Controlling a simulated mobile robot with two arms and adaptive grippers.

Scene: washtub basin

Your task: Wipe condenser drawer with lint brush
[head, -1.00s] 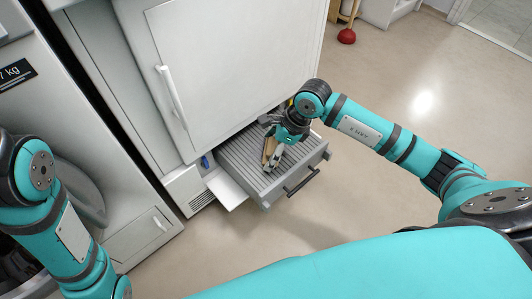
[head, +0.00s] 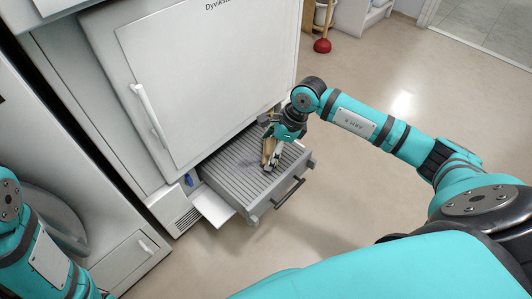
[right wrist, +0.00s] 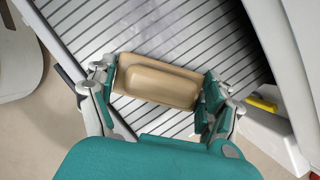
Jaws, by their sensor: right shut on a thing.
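The condenser drawer (head: 222,180), a grey tray with a ribbed surface, is pulled out from the bottom of the white appliance. My right gripper (head: 271,160) is over its right part, pointing down. It is shut on the lint brush (head: 266,149), a tan wooden block, gripped across its ends in the right wrist view (right wrist: 157,84). The brush is at the ribbed surface; its underside is hidden, so contact cannot be told. A pale dusty patch (right wrist: 125,30) shows on the ribs beyond the brush. My left arm is at the left edge; its gripper is out of frame.
The white appliance (head: 215,80) rises behind the drawer. A small open flap (head: 213,207) is left of the drawer, and a dark handle (head: 289,192) is on its front. A red plunger (head: 322,45) stands far back. Floor to the right is clear.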

